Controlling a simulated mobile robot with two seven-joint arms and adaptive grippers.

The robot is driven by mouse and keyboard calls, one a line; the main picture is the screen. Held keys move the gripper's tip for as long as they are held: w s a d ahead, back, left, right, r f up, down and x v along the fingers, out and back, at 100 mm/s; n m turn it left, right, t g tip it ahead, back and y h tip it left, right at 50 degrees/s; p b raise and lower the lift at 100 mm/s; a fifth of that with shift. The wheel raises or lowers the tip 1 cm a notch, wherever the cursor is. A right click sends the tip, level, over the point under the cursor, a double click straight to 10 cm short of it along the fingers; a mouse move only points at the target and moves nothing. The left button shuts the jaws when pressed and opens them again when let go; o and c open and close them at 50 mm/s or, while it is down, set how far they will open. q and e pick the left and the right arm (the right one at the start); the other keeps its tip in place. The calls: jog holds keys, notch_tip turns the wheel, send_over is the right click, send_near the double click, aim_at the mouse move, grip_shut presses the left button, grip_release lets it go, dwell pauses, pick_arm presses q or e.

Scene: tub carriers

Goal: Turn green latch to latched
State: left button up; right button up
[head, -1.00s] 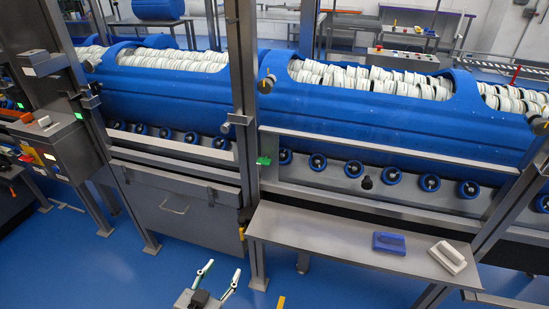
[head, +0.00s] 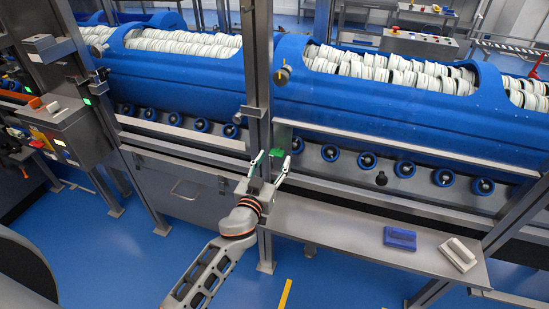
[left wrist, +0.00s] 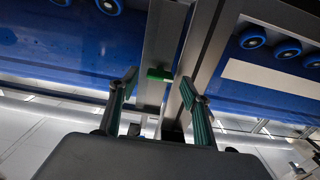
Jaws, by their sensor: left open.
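The green latch (head: 277,152) is a small green tab on the grey upright post by the blue drum machine. In the left wrist view it (left wrist: 160,75) lies ahead between my fingers. My left gripper (head: 269,163) is open and empty, raised in front of the post. Its fingers (left wrist: 159,83) spread to either side of the latch in the left wrist view. Whether they touch it I cannot tell. My right gripper is not in view.
Blue drums (head: 390,105) full of white discs lie behind grey rails. A grey shelf (head: 340,235) holds a blue block (head: 400,238) and a white block (head: 458,254) to the right. A control box (head: 62,128) stands left. The blue floor in front is partly free.

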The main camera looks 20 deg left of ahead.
pick_arm(q)
jog(key=shift+w, duration=0.7)
jog(key=c, duration=1.1)
